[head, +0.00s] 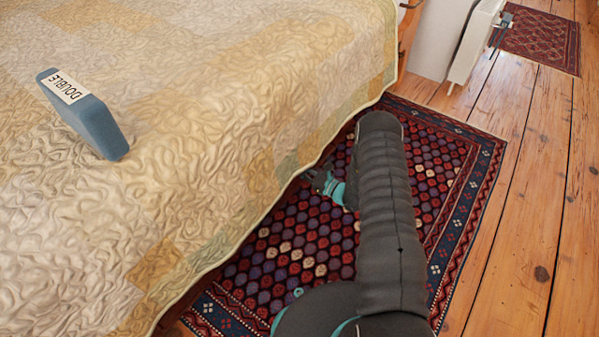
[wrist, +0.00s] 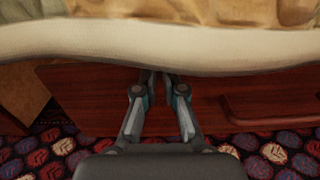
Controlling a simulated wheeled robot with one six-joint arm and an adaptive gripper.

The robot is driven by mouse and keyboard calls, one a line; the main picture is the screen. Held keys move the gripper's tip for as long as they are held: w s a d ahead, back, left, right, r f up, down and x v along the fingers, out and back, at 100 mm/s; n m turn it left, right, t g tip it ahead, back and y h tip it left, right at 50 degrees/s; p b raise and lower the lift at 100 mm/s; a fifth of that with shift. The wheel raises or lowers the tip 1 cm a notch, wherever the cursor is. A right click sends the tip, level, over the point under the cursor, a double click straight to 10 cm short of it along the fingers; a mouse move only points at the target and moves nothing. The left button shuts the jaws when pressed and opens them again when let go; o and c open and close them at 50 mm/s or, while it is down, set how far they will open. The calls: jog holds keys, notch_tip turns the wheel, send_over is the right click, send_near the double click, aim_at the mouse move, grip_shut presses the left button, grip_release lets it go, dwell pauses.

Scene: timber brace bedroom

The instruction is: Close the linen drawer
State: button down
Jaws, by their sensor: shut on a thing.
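The linen drawer's red-brown wooden front (wrist: 85,95) shows in the wrist view, below the pale edge of the quilt. A raised wooden piece (wrist: 275,103) stands out from the wood on the right. My gripper (wrist: 160,80) reaches in from below, its two fingers close together at the wood just under the quilt edge. It is shut on a part of the drawer, though the quilt edge and the fingers mostly hide the grip. In the head view my gripper (head: 322,182) is low beside the bed, partly behind my arm, and the drawer is hidden by the bed cover.
A quilt (head: 220,100) covers the bed and hangs over its side. A blue block labelled DOUBLE (head: 95,125) stands on it. A patterned rug (head: 460,195) lies beside the bed. Bare floorboards (head: 540,180) are clear to the right. A white panel (head: 440,40) stands at the back.

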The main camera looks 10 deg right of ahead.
jog(key=shift+w+a+r, duration=0.15)
jog(key=shift+w, duration=0.1)
jog(key=v, duration=1.4)
jog(key=shift+s, duration=0.25)
